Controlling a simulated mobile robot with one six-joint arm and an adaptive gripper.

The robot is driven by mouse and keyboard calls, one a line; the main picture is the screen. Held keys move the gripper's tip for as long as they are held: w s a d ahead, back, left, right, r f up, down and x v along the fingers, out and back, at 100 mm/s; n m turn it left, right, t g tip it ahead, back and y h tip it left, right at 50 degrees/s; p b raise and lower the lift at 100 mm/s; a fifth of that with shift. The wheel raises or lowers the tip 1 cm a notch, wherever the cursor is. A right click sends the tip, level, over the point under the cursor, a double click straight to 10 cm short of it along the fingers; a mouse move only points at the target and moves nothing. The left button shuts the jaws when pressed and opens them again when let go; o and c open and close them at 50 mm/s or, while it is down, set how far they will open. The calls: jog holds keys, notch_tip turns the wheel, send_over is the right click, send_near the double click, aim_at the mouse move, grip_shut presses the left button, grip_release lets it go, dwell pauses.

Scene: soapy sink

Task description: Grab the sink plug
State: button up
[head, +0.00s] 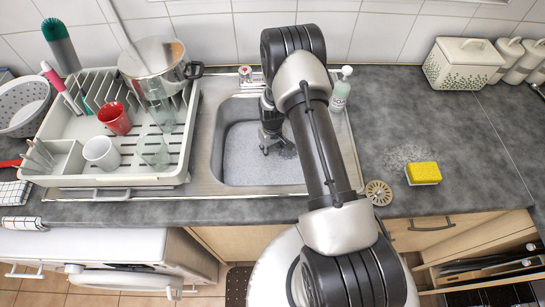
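A round, metallic, disc-like piece (379,193) with a darker centre lies on the counter right of the sink, close to the front edge. It looks like a sink plug or strainer. My gripper (276,151) points down inside the sink basin (235,165), above soapy, foamy water. Its fingers look spread apart, with nothing seen between them. A dark round patch (288,153) shows beside the fingertips; I cannot tell whether it is the drain or something in it. My gripper is well left of the metallic disc and farther back. My arm hides the basin's right side.
A yellow sponge (423,173) lies right of the disc. A dish rack (75,178) with cups, glasses and a pot fills the left. The right counter is mostly clear.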

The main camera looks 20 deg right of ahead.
jog(key=shift+c, duration=0.6)
grip_shut()
jog(key=shift+r, duration=0.1)
